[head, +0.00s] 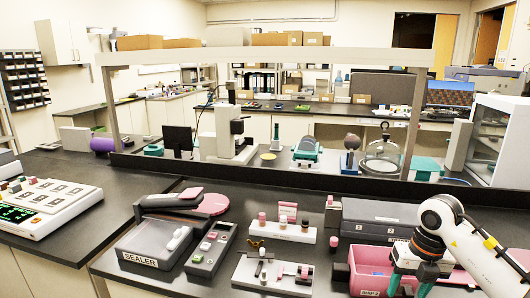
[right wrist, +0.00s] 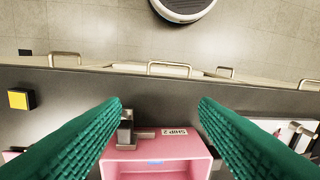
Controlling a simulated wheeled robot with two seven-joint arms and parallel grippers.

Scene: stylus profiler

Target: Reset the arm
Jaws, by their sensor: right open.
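My right arm (head: 455,235) reaches in from the right in the head view, white with a black wrist. The pink bin, labelled SHIP 2, shows between and below the fingers (right wrist: 160,143). The gripper's height above the bin is hard to tell. My left gripper is in neither view.
A grey sealer (head: 155,243), a keypad unit (head: 211,250), a small white fixture (head: 272,275) and a dark grey case (head: 375,215) stand on the black bench. A yellow button box (right wrist: 20,99) and a small dark metal part (right wrist: 126,130) lie near the bin.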

